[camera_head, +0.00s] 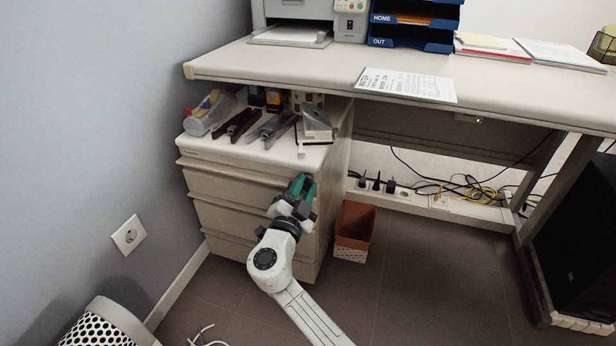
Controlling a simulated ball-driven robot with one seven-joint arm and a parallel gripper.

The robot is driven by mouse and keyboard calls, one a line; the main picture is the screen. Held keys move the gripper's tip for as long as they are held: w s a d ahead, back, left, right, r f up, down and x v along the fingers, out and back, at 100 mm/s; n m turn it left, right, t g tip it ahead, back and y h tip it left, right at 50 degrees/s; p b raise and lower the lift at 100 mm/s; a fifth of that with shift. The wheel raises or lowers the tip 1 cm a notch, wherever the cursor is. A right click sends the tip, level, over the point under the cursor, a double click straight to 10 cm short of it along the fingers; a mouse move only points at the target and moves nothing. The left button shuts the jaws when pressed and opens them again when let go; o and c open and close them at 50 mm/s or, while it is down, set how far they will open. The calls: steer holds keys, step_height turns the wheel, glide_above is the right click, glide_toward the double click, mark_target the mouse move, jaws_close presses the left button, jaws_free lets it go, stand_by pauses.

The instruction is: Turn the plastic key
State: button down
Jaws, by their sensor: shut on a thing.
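My gripper (301,187) is at the upper right front corner of the beige drawer cabinet (228,188), just below its top. Its teal-tipped fingers are closed together against the cabinet front. The plastic key cannot be made out; the fingers cover the spot where they meet the cabinet, so what lies between them is hidden. The drawers look shut.
Staplers (271,130), a tape dispenser (209,112) and a hole punch (317,122) stand on the cabinet top. The desk (290,64) overhangs it. A brown bin (354,231) stands right of the cabinet. A wall is at left.

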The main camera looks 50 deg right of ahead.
steer(key=shift+w+f, duration=0.1)
steer(key=shift+f, duration=0.15)
steer(key=shift+m+g, duration=0.3)
steer(key=shift+m, duration=1.3)
steer(key=m, duration=0.3)
steer(key=shift+w+r+g, duration=0.1)
steer(key=shift+g, duration=0.3)
steer(key=c, duration=0.8)
jaws_free()
steer(key=shift+r, duration=0.15)
steer(key=p+v, duration=0.1)
steer(key=v, duration=0.4)
steer(key=p+v, duration=0.1)
steer(key=v, duration=0.5)
steer(key=shift+f, duration=0.25)
